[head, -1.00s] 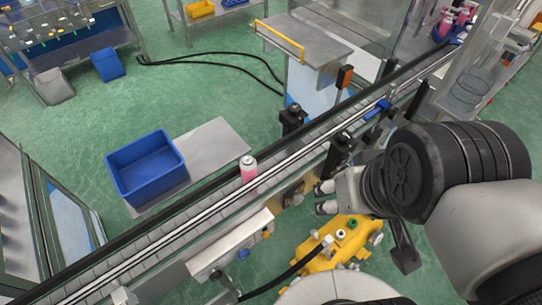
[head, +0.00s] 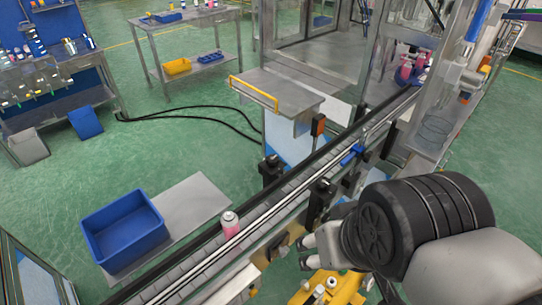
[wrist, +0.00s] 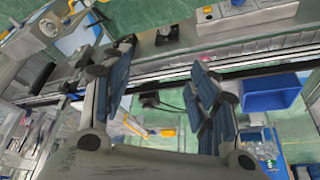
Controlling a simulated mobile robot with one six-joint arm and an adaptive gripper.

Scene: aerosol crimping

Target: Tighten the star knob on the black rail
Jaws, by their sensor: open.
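The black rail (head: 334,134) runs diagonally along the far side of the conveyor in the head view. Black upright brackets stand beside the conveyor, one on the far side (head: 271,170) and one on the near side (head: 318,203). Each has a small dark knob-like top, but its star shape is too small to make out. My gripper (head: 304,252) is open and empty on the conveyor's near side, a little below the near bracket. In the wrist view my gripper (wrist: 163,65) shows two spread fingers with blue pads and nothing between them.
A pink can (head: 231,226) stands upright on the conveyor. A blue bin (head: 125,230) sits on a grey plate at left. Yellow equipment (head: 330,288) lies below my gripper. A metal table (head: 277,90) with a yellow handle stands behind the conveyor. Green floor is open at left.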

